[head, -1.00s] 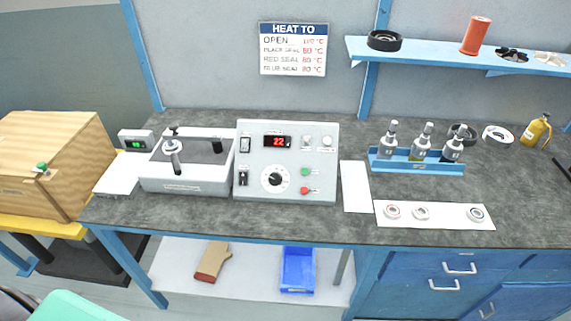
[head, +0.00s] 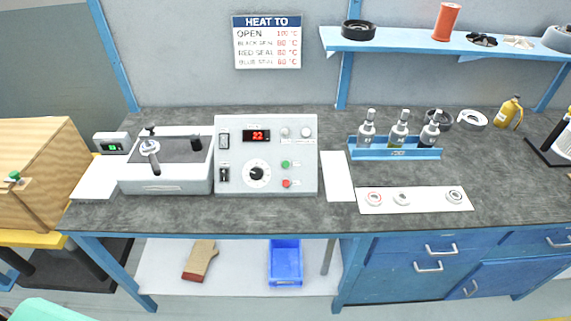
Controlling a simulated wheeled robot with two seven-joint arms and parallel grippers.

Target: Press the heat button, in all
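A light grey control box (head: 230,184) stands on the bench, left of centre. Its red display (head: 257,136) reads 22. A round dial (head: 257,174) sits below the display. To the dial's right are a green button (head: 285,164) and a red button (head: 286,183); their labels are too small to read. Two dark switches, an upper one (head: 224,139) and a lower one (head: 224,174), are on the panel's left side. Neither of my grippers is in view.
To the right are a blue bottle rack (head: 395,153) and a white strip with several rings (head: 415,208). A HEAT TO sign (head: 267,42) hangs above. The bench front is clear.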

